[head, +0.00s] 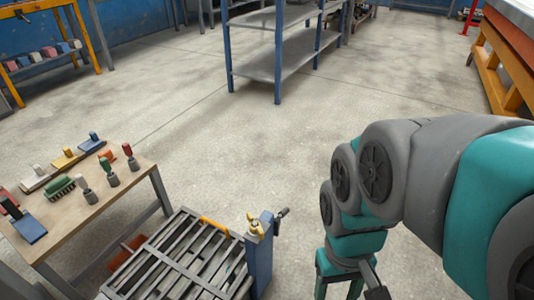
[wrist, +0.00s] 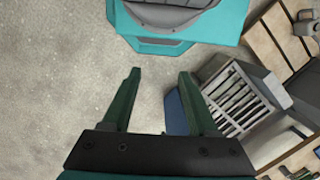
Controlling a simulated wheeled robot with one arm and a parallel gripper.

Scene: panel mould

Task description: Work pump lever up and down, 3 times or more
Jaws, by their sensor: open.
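A short dark lever (head: 282,213) sticks up to the right from the top of a blue post (head: 259,262) at the bottom centre of the head view. It looks like the pump lever. My gripper (head: 338,288) hangs to the right of the post, apart from it, with its fingertips near or past the bottom edge. In the wrist view my gripper (wrist: 159,72) is open, with bare floor between its fingertips. A blue surface (wrist: 174,115), probably the post, shows beside the right finger, partly hidden. I cannot make out the lever there.
A slatted metal rack (head: 190,262) stands left of the post, with brass fittings (head: 254,224) beside the lever. A wooden bench (head: 128,193) with stamps and brushes is at left. A blue-legged shelf (head: 278,62) stands farther back. The floor between is clear.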

